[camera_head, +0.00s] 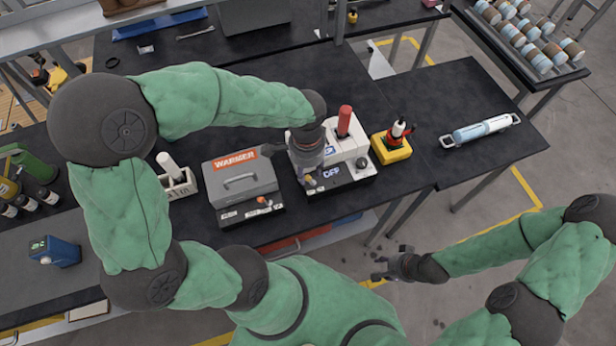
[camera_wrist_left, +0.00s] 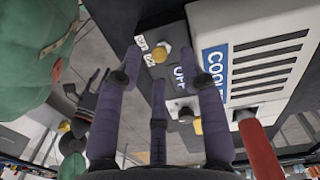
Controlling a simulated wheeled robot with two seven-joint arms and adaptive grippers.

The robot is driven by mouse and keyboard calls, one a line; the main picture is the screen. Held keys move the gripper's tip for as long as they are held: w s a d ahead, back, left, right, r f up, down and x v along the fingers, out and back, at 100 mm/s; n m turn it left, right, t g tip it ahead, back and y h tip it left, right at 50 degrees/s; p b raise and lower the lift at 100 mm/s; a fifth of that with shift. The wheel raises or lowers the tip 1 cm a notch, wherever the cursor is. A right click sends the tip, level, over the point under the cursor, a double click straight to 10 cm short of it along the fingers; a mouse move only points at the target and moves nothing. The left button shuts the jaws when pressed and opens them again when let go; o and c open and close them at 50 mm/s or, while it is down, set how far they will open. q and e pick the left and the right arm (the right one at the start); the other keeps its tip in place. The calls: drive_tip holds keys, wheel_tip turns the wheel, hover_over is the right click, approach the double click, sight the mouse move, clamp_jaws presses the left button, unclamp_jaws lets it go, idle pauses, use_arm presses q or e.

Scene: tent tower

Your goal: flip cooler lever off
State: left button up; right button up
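The cooler (camera_head: 349,147) is a white box on a dark base, with a blue label and a dark panel reading "OFF" (camera_head: 332,174). In the left wrist view its blue "COOL..." label (camera_wrist_left: 215,68) shows, partly cut off. A lever with a yellow knob (camera_wrist_left: 160,55) stands beside small white labels, between my left fingertips and apparently beyond them; contact cannot be told. A second yellow knob (camera_wrist_left: 198,126) lies lower, near the right finger. My left gripper (camera_head: 306,174) is open over the cooler's left front, hiding part of it. My right gripper (camera_head: 380,268) hangs off the table's front; its opening is unclear.
A grey box labelled "WARMER" (camera_head: 238,180) stands close left of the cooler. A red cylinder (camera_head: 344,120) rises from the cooler. A yellow-based device (camera_head: 390,149) stands close right. Bare black tabletop (camera_head: 440,107) lies further right.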

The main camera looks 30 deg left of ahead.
sight(308, 177)
use_arm(q)
drive_tip(key=shift+d+f+b, duration=0.1)
drive_tip(key=shift+f+b, duration=0.3)
drive_tip(key=shift+f, duration=1.7)
